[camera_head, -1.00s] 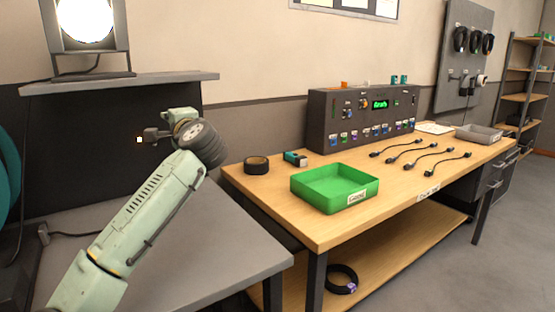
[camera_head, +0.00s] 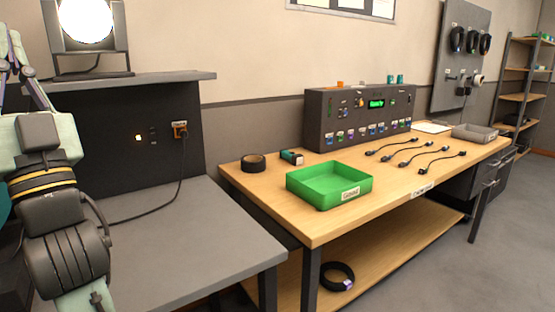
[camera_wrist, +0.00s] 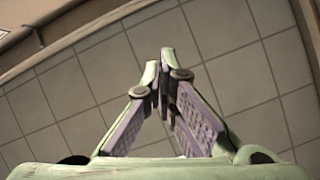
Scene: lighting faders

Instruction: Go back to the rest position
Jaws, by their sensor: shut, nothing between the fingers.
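My gripper shows in the wrist view (camera_wrist: 160,72) with its fingertips together and nothing between them, over a grey tiled floor. In the head view my arm stands at the far left, in front of the grey desk (camera_head: 200,235). A part of my gripper (camera_head: 12,65) shows at the upper left edge there, raised and apart from the desk and the dark panel. The rest of it is cut off or hidden by the frame edge.
A dark wall panel (camera_head: 100,165) has an orange plug (camera_head: 180,128) with a cable. A lit lamp (camera_head: 87,22) stands on the shelf above. To the right, a wooden table (camera_head: 310,228) holds a green tray (camera_head: 325,204), a fader console (camera_head: 325,110) and several cables (camera_head: 407,155).

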